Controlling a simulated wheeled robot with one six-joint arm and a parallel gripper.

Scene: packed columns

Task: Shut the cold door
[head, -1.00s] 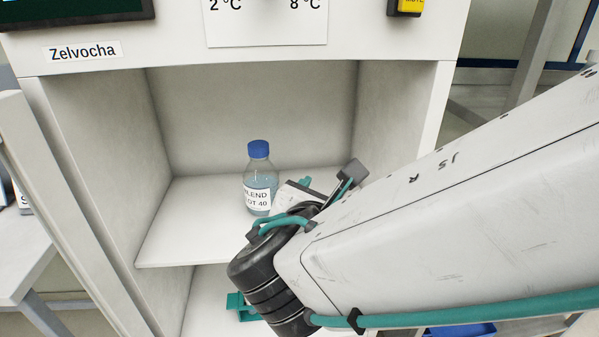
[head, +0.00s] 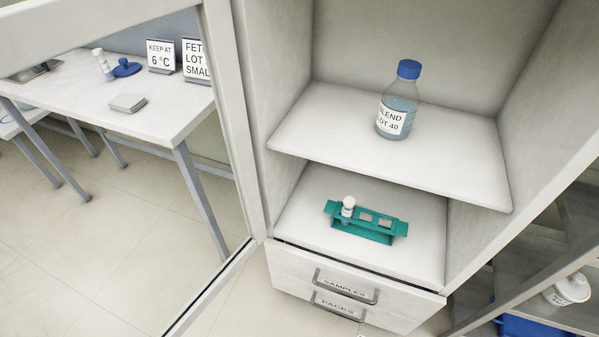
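The cold cabinet stands open in the head view. Its door (head: 222,95), a pale frame with a clear pane, is swung out to the left of the opening. Inside, a blue-capped bottle (head: 397,105) labelled BLEND LOT 40 stands upright on the upper shelf (head: 330,125). On the lower shelf (head: 310,200), a green rack (head: 365,229) holds a small white-capped vial (head: 348,207). My gripper is not in the current view.
Below the shelves are two drawers, marked SAMPLES (head: 345,287) and PACKS (head: 337,307), both shut. A white table (head: 165,120) with signs and small items is at the left. A blue crate (head: 530,327) and a white tub (head: 568,290) are at the lower right. Floor is clear at the left.

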